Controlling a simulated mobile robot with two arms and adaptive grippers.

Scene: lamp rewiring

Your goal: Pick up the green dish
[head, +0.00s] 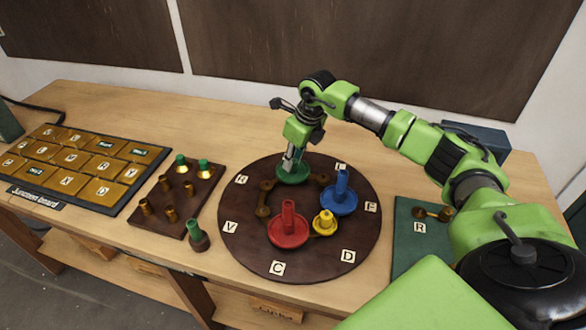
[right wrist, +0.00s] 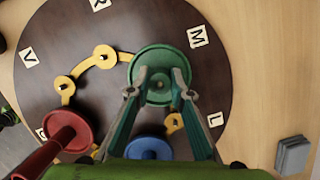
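The green dish (head: 293,177) sits at the far edge of the round dark board (head: 240,255), and its round top shows in the right wrist view (right wrist: 160,58). My right gripper (head: 291,160) points down over it. In the right wrist view the two fingertips (right wrist: 161,82) stand apart, one on each side of the dish's small central stem. I see a gap between fingers and stem; how far down the tips are is hard to tell. My left gripper is not in view.
A red dish (head: 288,229), a blue dish (head: 341,196) and a small yellow dish (head: 325,223) stand nearby on the board. A brown peg block (head: 160,215) and a lettered key panel (head: 75,165) are on the left. A green mat (head: 408,245) lies on the right.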

